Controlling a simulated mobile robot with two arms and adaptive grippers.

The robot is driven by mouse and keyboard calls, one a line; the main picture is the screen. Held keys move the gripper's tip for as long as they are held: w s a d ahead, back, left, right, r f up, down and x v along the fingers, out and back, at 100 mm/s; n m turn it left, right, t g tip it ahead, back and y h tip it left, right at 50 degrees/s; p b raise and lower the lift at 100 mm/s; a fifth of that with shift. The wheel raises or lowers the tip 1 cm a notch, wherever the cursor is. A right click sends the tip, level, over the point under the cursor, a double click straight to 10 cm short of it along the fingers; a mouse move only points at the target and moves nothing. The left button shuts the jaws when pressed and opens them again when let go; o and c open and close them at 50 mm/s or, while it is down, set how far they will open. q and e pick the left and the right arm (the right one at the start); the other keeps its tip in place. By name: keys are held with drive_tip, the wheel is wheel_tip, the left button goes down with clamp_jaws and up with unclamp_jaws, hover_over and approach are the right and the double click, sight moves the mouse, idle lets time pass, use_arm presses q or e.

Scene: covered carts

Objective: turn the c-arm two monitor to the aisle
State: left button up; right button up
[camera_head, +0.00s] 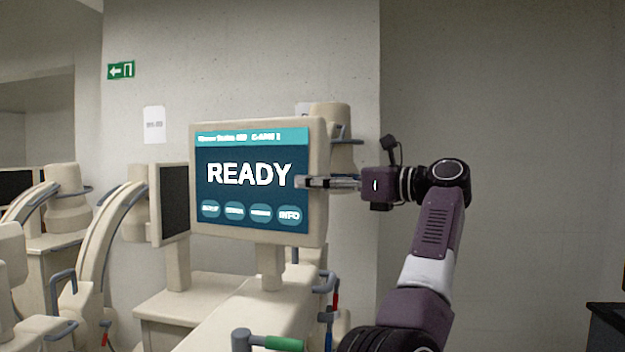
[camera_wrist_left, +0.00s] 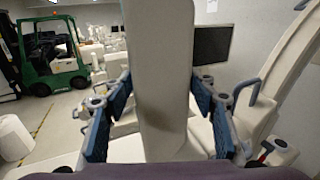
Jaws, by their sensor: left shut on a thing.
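The c-arm two monitor (camera_head: 250,180) is a beige-framed screen with a lit blue display reading READY. Its small header text is blurred. It stands upright on a short post on a beige cart (camera_head: 245,315), its screen facing my head camera. My left gripper (camera_head: 318,183) is at the monitor's right edge, shut on it. In the left wrist view the monitor's beige edge (camera_wrist_left: 160,60) stands upright between the blue fingers of my left gripper (camera_wrist_left: 160,115). My right gripper is not in view.
A second monitor with a dark screen (camera_head: 174,203) stands just left on another cart. Curved beige c-arms (camera_head: 105,235) are further left. A green-handled bar (camera_head: 275,342) is at the lower front. In the left wrist view a green forklift (camera_wrist_left: 50,55) stands beyond open floor.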

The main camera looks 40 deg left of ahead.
use_arm(q)
drive_tip(key=shift+w+r+t, duration=0.25)
drive_tip(key=shift+w+t, duration=0.05)
drive_tip(key=shift+w, duration=0.05)
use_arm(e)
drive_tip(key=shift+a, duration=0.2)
use_arm(q)
drive_tip(key=shift+w, duration=0.1)
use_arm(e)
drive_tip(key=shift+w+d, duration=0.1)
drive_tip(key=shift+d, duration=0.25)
use_arm(q)
drive_tip(key=shift+r, duration=0.1)
idle(0.5)
drive_tip(key=o, duration=1.4)
drive_tip(key=shift+c, duration=0.2)
drive_tip(key=shift+o, duration=0.8)
drive_tip(key=shift+w+a+f, duration=0.2)
drive_tip(key=shift+w, duration=0.1)
drive_tip(key=shift+f, duration=0.2)
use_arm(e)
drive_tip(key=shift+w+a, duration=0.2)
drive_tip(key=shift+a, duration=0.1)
use_arm(q)
drive_tip(key=shift+w+a+f, duration=0.1)
drive_tip(key=shift+w, duration=0.05)
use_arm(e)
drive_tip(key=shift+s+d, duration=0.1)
